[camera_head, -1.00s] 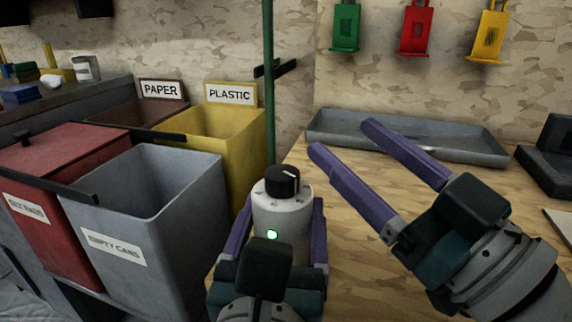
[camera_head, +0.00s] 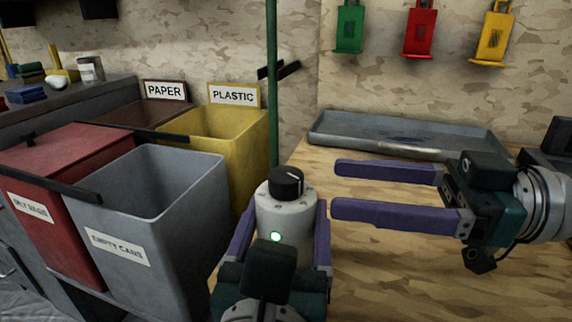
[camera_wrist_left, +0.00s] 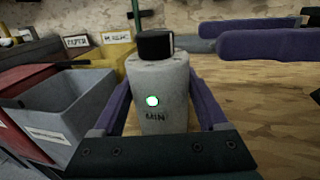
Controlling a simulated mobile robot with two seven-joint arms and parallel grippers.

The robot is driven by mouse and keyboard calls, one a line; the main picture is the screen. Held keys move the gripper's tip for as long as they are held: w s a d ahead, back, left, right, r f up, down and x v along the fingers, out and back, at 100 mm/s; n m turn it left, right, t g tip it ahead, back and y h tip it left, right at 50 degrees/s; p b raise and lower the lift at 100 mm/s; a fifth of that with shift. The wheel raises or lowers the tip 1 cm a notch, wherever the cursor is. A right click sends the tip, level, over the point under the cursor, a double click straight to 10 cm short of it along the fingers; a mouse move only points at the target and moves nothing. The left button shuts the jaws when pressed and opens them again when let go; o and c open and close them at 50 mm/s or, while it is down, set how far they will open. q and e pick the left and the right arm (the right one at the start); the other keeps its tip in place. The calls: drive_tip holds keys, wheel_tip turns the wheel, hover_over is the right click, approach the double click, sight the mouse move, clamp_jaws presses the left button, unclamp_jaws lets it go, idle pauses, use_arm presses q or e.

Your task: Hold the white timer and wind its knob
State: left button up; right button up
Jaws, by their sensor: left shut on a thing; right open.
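The white timer (camera_head: 284,222) is an upright white cylinder with a black knob (camera_head: 286,182) on top and a lit green light on its front. My left gripper (camera_head: 282,240) is shut on the timer's body, one purple finger on each side. In the left wrist view the timer (camera_wrist_left: 160,85) stands upright between the fingers, with "MIN" printed below the light and the knob (camera_wrist_left: 156,45) above. My right gripper (camera_head: 333,188) is open and empty, its purple fingers pointing left, to the right of the knob and apart from it.
A grey tray (camera_head: 330,132) lies at the back of the wooden bench (camera_head: 390,275). Grey (camera_head: 200,215), red (camera_head: 50,230) and yellow (camera_head: 245,160) bins stand on the left. A green pole (camera_head: 271,80) rises behind the timer.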

sight(286, 172)
drive_tip(key=x, duration=0.7)
drive_tip(key=shift+a, duration=0.3)
clamp_jaws()
